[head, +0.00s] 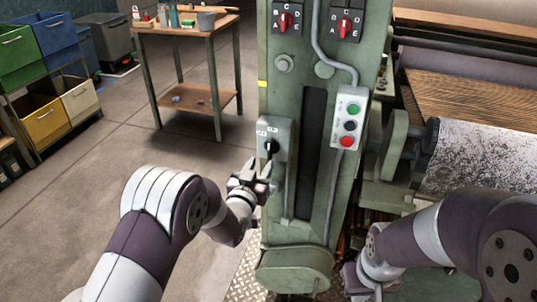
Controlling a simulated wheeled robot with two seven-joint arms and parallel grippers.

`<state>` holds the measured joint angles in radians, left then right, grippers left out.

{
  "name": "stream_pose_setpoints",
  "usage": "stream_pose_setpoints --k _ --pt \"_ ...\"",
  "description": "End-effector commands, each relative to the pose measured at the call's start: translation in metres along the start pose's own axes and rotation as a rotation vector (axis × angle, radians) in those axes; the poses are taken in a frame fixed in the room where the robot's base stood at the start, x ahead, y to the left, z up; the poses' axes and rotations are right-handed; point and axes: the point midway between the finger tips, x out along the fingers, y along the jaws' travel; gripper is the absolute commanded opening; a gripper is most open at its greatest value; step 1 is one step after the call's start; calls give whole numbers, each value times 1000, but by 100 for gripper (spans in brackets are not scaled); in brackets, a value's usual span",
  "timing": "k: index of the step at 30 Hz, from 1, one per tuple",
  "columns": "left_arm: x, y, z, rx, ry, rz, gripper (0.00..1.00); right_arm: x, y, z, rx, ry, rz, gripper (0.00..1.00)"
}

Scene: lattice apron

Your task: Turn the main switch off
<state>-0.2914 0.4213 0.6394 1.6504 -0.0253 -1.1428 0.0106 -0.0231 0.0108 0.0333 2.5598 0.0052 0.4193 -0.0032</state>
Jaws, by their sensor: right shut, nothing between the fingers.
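A grey-green switch box (274,132) with small white labels and a black handle is mounted on the left side of the green machine column; it looks like the main switch. My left gripper (262,178) is just below and left of the handle, its fingers close to the box. I cannot tell whether it touches the handle or how far its fingers are apart. My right gripper (350,278) is low at the right of the column's foot, shut and empty, partly cut off by the bottom edge.
The green column (314,110) also carries two red rotary selectors (284,22) and a push-button box (349,120) with green, black and red buttons. Rollers (480,150) lie at the right. A wooden workbench (185,30) and coloured bins (50,40) stand at the left; floor between is clear.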

Motion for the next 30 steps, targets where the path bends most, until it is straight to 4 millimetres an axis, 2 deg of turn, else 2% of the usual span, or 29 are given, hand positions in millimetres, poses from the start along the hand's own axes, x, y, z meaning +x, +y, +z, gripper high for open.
stream_pose_setpoints --k 3,9,19,20,21,23,24,30 --pt "29 0 1 0 0 0 39 2 0 0 0 0 0 0" --pt "58 0 1 0 -1 0 39 3 0 0 0 0 0 0" --pt "64 0 0 0 -2 0 39 3 0 0 0 0 0 0" --pt "64 0 0 0 -2 0 36 3 0 0 0 0 0 0" --pt "64 0 0 0 -2 0 23 3 0 0 0 0 0 0" --pt "64 0 0 0 -2 0 4 3 0 0 0 0 0 0" --pt "64 0 1 0 -2 0 0 3 0 0 0 0 0 0" --pt "64 0 1 -3 -2 0 0 4 0 0 0 0 0 0"
